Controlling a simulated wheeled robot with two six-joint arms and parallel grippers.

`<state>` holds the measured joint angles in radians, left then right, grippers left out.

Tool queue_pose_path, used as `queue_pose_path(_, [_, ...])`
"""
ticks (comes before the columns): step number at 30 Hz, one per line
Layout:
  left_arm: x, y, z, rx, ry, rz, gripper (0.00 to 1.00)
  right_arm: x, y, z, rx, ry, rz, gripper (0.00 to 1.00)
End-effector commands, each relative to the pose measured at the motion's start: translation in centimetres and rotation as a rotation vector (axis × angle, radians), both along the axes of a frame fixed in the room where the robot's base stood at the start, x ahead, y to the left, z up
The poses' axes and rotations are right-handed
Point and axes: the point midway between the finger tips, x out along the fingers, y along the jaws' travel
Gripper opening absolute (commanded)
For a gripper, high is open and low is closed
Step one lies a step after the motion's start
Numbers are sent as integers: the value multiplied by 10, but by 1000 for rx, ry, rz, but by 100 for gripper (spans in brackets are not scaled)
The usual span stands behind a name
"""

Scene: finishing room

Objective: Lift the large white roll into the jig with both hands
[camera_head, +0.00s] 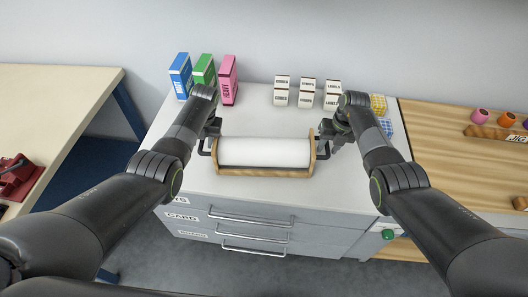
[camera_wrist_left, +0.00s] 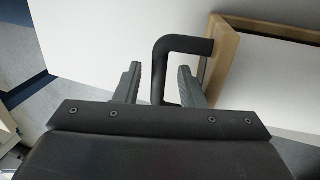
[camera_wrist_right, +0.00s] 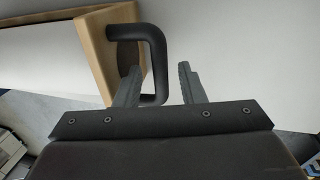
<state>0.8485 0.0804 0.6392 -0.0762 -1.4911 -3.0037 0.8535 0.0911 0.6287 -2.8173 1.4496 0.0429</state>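The large white roll (camera_head: 264,152) lies level in a wooden holder (camera_head: 265,172) with a black handle at each end, resting on the grey cabinet top. My left gripper (camera_head: 211,130) is at the left handle (camera_wrist_left: 160,72); its fingers (camera_wrist_left: 160,85) stand open on either side of the bar. My right gripper (camera_head: 332,132) is at the right handle (camera_wrist_right: 155,62); its fingers (camera_wrist_right: 158,85) are also open, with the bar between them. The wooden jig (camera_head: 495,133), labelled JIG, is on the wooden bench at the right, partly out of frame.
Blue, green and pink boxes (camera_head: 228,80) stand at the back left of the cabinet (camera_head: 190,188). Several small labelled boxes (camera_head: 306,92) stand at the back middle. Yellow and blue checked items (camera_head: 378,104) lie behind my right arm. The wooden bench (camera_head: 440,150) has free room left of the jig.

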Motion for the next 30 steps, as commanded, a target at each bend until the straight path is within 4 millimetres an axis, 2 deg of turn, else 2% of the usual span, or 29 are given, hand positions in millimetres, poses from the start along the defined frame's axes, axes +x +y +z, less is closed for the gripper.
queue_pose_path(6, [0, 3, -12, 0, 1, 0, 36, -1, 3, -13, 0, 2, 0, 36])
queue_pose_path(17, [0, 4, -14, 0, 0, 1, 36, -1, 3, -15, 0, 0, 1, 36])
queue_pose_path(26, [-1, 3, -14, 0, 0, 1, 0, -1, 3, -15, 0, 0, 0, 0])
queue_pose_path(30, [-1, 3, -14, 0, 0, 1, 0, -1, 3, -15, 0, 0, 0, 0])
